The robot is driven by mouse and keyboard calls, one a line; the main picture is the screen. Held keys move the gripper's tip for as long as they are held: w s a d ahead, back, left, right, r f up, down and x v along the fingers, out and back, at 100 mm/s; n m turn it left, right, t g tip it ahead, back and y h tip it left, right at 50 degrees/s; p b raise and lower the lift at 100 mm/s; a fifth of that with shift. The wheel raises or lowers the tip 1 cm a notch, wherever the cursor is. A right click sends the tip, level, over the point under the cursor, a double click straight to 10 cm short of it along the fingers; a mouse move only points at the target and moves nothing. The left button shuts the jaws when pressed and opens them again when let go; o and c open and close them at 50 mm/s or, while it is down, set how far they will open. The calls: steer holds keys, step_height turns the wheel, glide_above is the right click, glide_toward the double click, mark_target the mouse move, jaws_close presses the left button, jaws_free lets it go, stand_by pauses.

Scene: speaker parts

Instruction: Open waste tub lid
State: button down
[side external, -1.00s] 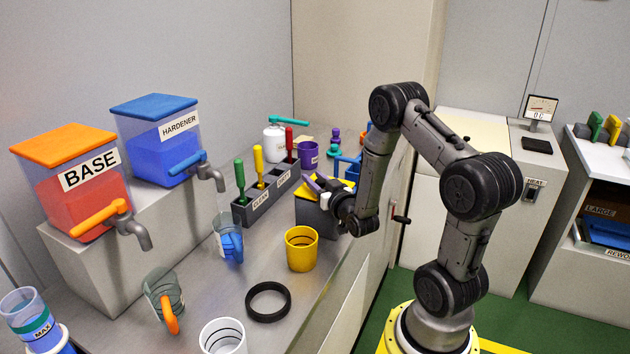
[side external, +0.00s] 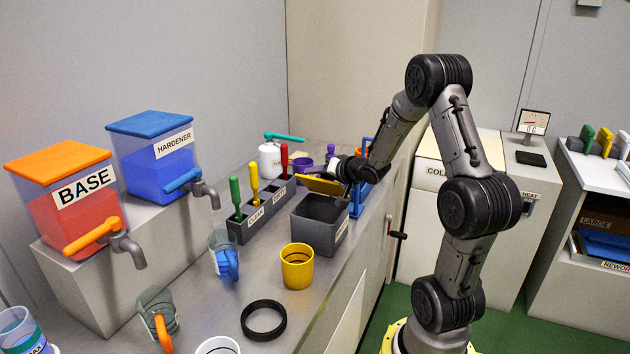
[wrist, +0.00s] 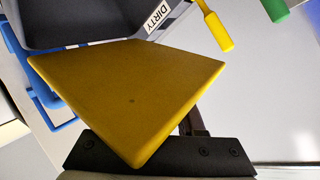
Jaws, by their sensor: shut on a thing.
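The waste tub (side external: 318,221) is a dark grey open-topped box on the steel bench. Its yellow lid (side external: 320,186) is tilted up at the tub's back edge, so the dark inside shows. My gripper (side external: 338,172) is at the raised lid, and its jaws are shut on the lid's edge. In the wrist view the yellow lid (wrist: 130,95) fills the middle, with a dark gripper part (wrist: 160,157) against its lower corner. The fingertips are mostly hidden by the lid and the wrist.
A grey holder (side external: 262,212) marked CLEAN and DIRTY, with several coloured-handled tools, stands left of the tub. A yellow cup (side external: 297,267) stands in front of it. A blue rack (side external: 360,192) is close on the right. A black ring (side external: 263,320) lies on the bench near the front.

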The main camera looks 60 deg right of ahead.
steer(key=shift+d+r+m+g+y, duration=0.1)
steer(key=shift+d+m+g+y, duration=0.1)
steer(key=shift+d+m+y, duration=1.05)
steer(key=shift+d+m+g+y, duration=0.2)
steer(key=shift+d+m+y, duration=0.65)
steer(key=shift+d+y, duration=0.7)
steer(key=shift+d, duration=0.1)
steer(key=c, duration=0.5)
jaws_free()
